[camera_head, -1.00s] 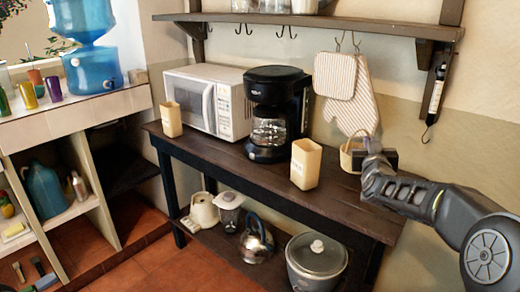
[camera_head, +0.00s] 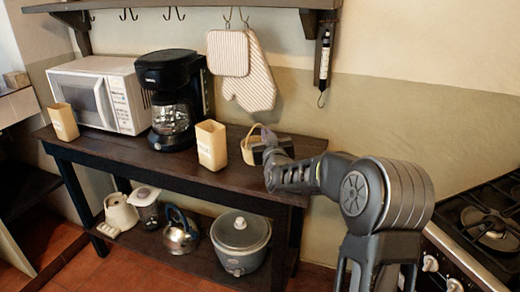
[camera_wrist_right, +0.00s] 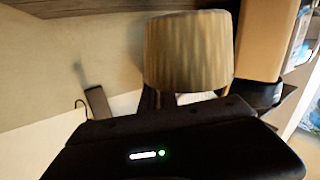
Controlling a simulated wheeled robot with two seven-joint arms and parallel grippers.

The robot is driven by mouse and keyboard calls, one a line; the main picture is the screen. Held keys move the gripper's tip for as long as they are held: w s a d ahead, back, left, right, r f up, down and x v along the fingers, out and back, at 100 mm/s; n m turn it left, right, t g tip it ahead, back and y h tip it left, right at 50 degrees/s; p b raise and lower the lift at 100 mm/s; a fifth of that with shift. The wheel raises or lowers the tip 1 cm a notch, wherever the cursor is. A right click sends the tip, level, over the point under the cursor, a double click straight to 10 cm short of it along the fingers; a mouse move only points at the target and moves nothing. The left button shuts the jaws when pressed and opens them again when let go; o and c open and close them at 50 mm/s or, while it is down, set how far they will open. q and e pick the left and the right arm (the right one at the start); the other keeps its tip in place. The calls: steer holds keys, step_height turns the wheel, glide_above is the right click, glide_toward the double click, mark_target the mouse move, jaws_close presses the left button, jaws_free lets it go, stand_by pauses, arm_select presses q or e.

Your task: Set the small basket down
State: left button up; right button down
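In the right wrist view the ribbed basket (camera_wrist_right: 188,50) is directly beyond my right gripper (camera_wrist_right: 178,99); the exact contact is dark and blurred. My left gripper is not in view.
The tan container (camera_head: 211,146) stands just left of the basket. The coffee maker (camera_head: 172,97), microwave (camera_head: 103,92) and another tan container (camera_head: 63,122) stand further left. Oven mitts (camera_head: 250,70) hang above. A stove (camera_head: 485,225) is at the right.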

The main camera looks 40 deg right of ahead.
steer(key=shift+f, duration=0.65)
steer(key=shift+f, duration=1.85)
steer(key=shift+f, duration=0.15)
steer(key=c, duration=1.6)
jaws_free()
